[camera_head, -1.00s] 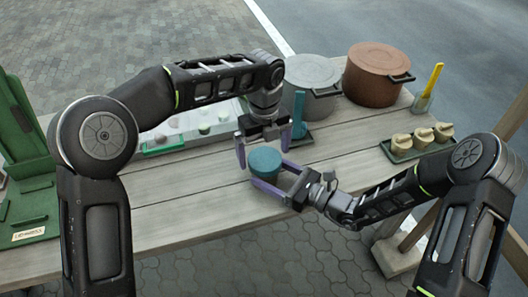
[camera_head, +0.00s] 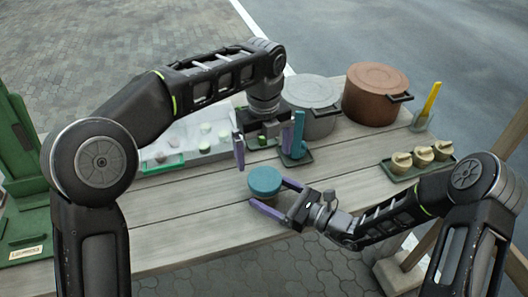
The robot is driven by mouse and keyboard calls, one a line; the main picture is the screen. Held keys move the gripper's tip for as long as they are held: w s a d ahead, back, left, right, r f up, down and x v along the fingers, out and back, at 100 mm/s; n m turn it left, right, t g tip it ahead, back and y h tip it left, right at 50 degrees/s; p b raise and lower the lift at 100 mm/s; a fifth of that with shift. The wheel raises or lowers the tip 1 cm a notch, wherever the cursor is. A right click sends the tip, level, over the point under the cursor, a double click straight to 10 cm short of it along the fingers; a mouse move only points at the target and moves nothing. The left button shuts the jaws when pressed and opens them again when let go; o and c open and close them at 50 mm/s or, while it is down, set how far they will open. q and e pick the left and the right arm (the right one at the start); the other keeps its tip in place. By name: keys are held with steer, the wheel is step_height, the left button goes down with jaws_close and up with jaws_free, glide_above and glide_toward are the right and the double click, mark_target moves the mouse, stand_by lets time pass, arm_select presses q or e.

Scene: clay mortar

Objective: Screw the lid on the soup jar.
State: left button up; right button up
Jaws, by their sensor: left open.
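The soup jar stands near the front edge of the table, with the round teal lid (camera_head: 265,181) on top. The jar's body is mostly hidden under the lid and behind the fingers. Whether the lid is threaded tight cannot be told. My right gripper (camera_head: 275,196) reaches in from the right, its purple fingers on both sides of the jar below the lid, and appears shut on it. My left gripper (camera_head: 268,160) is open and empty above and behind the lid, fingers pointing down and apart from it.
Behind stand a grey pot (camera_head: 312,108), a brown pot (camera_head: 376,94) and a blue upright item (camera_head: 298,135) on a small tray. A tray of several beige jars (camera_head: 422,155) is at right. A pale tray (camera_head: 190,143) is at back left. The front-left planks are clear.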

mark_target(277, 196)
steer(key=shift+o, duration=1.1)
steer(key=shift+d, duration=0.1)
arm_select(q)
steer(key=shift+f+b, duration=0.4)
arm_select(e)
steer(key=v, duration=0.7)
steer(key=shift+s+d, duration=0.25)
steer(key=shift+d, duration=0.05)
